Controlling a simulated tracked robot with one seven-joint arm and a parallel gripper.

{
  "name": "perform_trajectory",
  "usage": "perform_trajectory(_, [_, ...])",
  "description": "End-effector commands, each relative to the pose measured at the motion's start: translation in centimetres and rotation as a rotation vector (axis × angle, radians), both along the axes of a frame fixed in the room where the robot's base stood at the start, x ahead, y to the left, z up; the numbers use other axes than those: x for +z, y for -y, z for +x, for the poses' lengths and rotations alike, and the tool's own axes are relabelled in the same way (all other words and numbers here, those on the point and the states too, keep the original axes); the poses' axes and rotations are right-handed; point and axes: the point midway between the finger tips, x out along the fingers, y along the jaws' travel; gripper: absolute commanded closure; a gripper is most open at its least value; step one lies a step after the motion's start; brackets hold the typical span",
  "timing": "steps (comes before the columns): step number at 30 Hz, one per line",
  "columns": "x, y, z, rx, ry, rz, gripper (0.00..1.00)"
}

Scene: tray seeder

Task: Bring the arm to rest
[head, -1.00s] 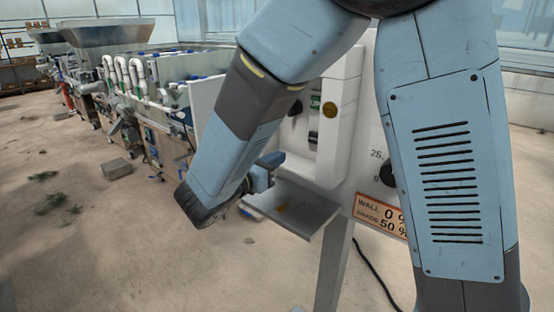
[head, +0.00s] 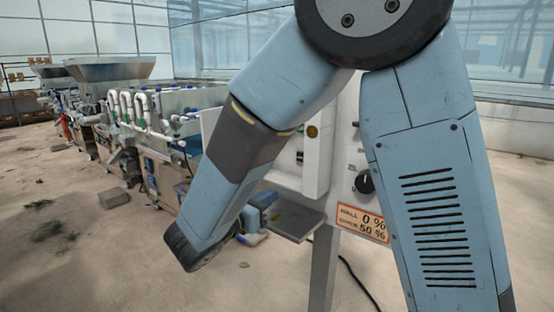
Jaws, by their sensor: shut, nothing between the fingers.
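My arm (head: 225,180) crosses the middle of the head view, bent at a large dark joint at the top. Its blue and grey forearm slopes down to the left and ends in a dark rounded wrist. Small blue parts (head: 262,205), which look like part of my arm's end, show behind the forearm near a small grey shelf (head: 296,221). My gripper's fingers are hidden, and I cannot see whether the arm's end touches the shelf.
A white control cabinet (head: 343,150) with a dark knob and an orange percent sign (head: 362,222) stands behind my arm. The seeder line (head: 160,125) runs back left. A block (head: 114,197) lies on the floor.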

Motion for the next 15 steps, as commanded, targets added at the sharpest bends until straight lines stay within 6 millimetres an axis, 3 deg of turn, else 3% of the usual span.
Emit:
perform_trajectory(1, [0.0, 0.0, 0.0, 0.0, 0.0, 0.0, 1.0])
perform_trajectory(15, [1.4, 8.7, -0.6, -0.244, -0.02, 0.255, 1.0])
